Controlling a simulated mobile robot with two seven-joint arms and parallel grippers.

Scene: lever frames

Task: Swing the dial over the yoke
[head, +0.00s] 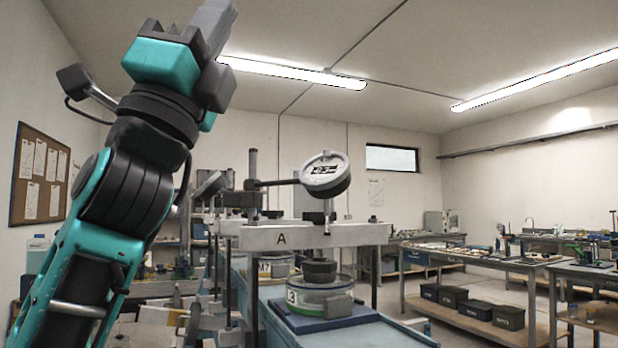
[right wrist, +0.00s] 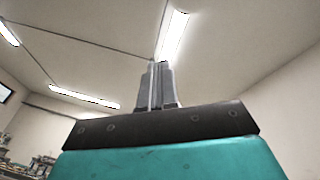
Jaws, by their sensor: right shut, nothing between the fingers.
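The dial (head: 325,173) is a round white-faced gauge on a thin dark arm (head: 275,183) that runs right from an upright post (head: 253,165). The dial appears above the pale yoke (head: 350,236), a crossbar marked A. A dark knob and stem (head: 318,217) show under the dial at the crossbar; whether they line up exactly I cannot tell. My left gripper (head: 222,22) is raised high at upper left, apart from the dial, its fingertips at the top edge and their opening unclear. My right gripper (right wrist: 156,75) is shut and empty, pointing up toward the ceiling.
Below the yoke, a clear-walled pot marked 3 (head: 318,298) stands on a blue base (head: 322,321). Another similar rig stands behind. Workbenches with tools (head: 460,255) and dark bins (head: 475,309) are at right. Air around the dial's right side is clear.

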